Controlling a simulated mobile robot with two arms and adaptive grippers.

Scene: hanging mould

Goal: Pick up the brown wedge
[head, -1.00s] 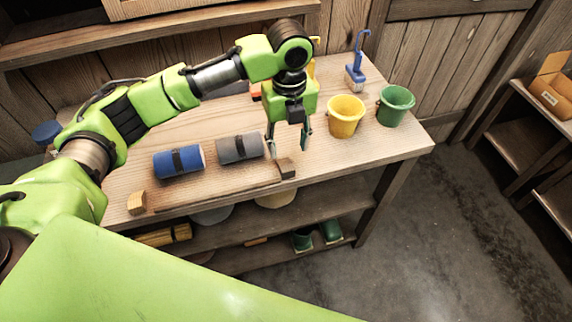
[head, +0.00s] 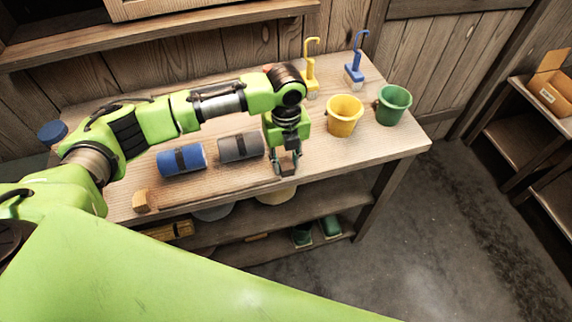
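My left gripper (head: 285,168) points down at the front edge of the wooden table, just right of the grey roll. It is at the spot where the dark brown wedge lay. The fingers cover that spot, so the dark brown wedge is mostly or wholly hidden, and I cannot tell whether they are closed on it. A lighter tan-brown block (head: 142,201) sits at the table's front left corner, apart from the gripper. My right gripper is not in view.
On the table (head: 345,160) are a blue roll (head: 181,160), a grey roll (head: 240,147), a yellow bucket (head: 344,116), a green bucket (head: 393,105), a yellow-handled brush (head: 312,68) and a blue-handled brush (head: 356,62). Green boots (head: 316,231) stand on the lower shelf. The table's front right is clear.

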